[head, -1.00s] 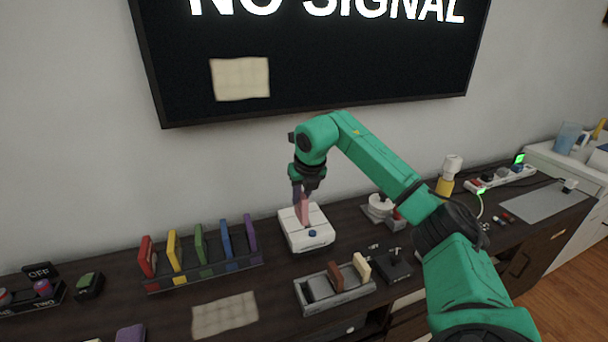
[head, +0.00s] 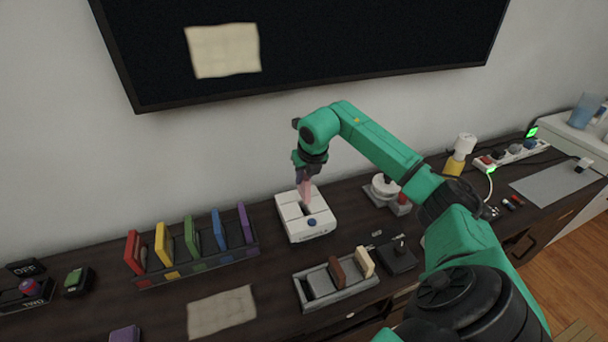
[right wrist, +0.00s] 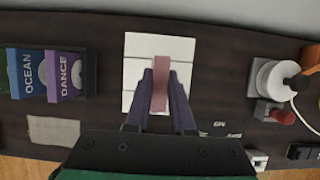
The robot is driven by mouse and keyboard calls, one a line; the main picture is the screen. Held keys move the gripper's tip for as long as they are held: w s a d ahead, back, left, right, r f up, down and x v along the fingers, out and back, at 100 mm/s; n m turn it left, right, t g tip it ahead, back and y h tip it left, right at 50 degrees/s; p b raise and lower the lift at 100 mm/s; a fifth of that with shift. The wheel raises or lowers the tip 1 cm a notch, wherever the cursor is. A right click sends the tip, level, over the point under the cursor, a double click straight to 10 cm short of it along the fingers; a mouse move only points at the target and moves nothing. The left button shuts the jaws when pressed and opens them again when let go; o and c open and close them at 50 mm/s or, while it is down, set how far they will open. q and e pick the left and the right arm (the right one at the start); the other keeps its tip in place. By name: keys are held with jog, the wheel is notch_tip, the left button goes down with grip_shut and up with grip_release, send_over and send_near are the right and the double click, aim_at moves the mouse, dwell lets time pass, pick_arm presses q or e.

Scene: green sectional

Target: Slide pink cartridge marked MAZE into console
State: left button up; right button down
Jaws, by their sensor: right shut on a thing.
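The pink cartridge (head: 305,191) is held upright by my right gripper (head: 303,178) over the white console (head: 292,219). In the right wrist view the gripper's two fingers (right wrist: 160,97) are shut on the sides of the pink cartridge (right wrist: 160,76), with the white console (right wrist: 140,48) beneath it. The console has a dark slot and a blue button on its front part. The cartridge's lower end is at or just above the slot; I cannot tell whether it has entered. Its label is not readable. My left gripper is not in view.
A rack (head: 205,263) of coloured cartridges stands left of the console. A grey tray (head: 345,293) with brown and cream cartridges is in front. A beige cloth (head: 222,311) lies at front.

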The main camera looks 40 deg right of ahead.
aim_at(304, 198)
jog(key=shift+f+b, duration=0.4)
jog(key=shift+f, duration=0.45)
jog(key=shift+f+b, duration=0.5)
jog(key=shift+f, duration=0.35)
jog(key=shift+f+b, duration=0.35)
jog(key=shift+f, duration=0.05)
jog(key=shift+f+b, duration=1.55)
jog(key=shift+f, duration=0.5)
